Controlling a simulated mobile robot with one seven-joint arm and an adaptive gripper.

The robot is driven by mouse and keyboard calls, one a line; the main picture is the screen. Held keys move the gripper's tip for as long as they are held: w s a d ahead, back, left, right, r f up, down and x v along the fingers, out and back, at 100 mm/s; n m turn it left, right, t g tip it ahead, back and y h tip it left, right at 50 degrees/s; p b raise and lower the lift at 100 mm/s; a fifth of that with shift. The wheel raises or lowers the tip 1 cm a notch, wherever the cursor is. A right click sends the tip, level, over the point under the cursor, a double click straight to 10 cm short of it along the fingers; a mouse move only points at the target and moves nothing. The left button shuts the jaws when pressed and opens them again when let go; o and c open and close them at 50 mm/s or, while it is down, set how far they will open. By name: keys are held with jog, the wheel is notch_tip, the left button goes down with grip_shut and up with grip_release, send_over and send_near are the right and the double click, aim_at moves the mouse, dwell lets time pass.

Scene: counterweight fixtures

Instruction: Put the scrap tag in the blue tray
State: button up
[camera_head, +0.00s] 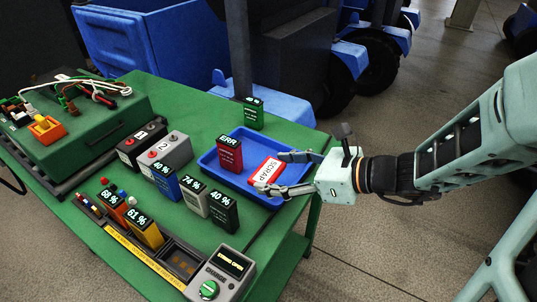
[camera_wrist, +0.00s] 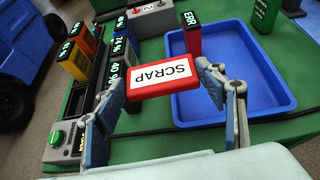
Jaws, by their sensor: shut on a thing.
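The scrap tag (camera_head: 268,173) is a red block with a white face reading SCRAP. My gripper (camera_head: 270,171) is shut on it, with a finger on each side; the tag also shows large in the wrist view (camera_wrist: 163,77), between the fingers (camera_wrist: 165,88). The blue tray (camera_head: 286,144) lies on the green table. In the head view the tag appears over the tray's near right part. In the wrist view it overlaps the tray's left side (camera_wrist: 250,100). I cannot tell how high above the tray it is.
A red ERR block (camera_head: 229,154) stands at the tray's left, and a green block (camera_head: 253,113) behind it. Blocks with percentages, such as a black one (camera_head: 223,211), stand left of the tray. A charger (camera_head: 219,274) is at the front. The tray's floor is mostly clear.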

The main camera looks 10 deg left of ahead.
aim_at(275, 161)
jog(key=w+f+b, duration=0.1)
jog(key=w, duration=0.1)
jog(key=w+a+f+b, duration=0.1)
jog(key=w+f, duration=0.1)
jog(key=w, duration=0.1)
jog(key=w+a+f+b, duration=0.1)
jog(key=w, duration=0.2)
jog(key=shift+a+f+b, duration=0.1)
jog(key=shift+f+b, duration=0.2)
jog(key=shift+f, duration=0.05)
jog(key=w+f+b, duration=0.1)
jog(key=f, duration=0.1)
jog(key=w+f+b, duration=0.2)
jog(key=shift+w+a, duration=0.3)
jog(key=shift+a, duration=0.1)
jog(key=shift+w+f, duration=0.15)
jog(key=shift+f, duration=0.05)
jog(key=f+b, duration=0.3)
jog(key=shift+w+a+f, duration=0.1)
jog(key=shift+w+f, duration=0.1)
jog(key=shift+f, duration=0.1)
jog(key=shift+f+b, duration=0.15)
jog(key=shift+b, duration=0.2)
jog(key=o, duration=1.1)
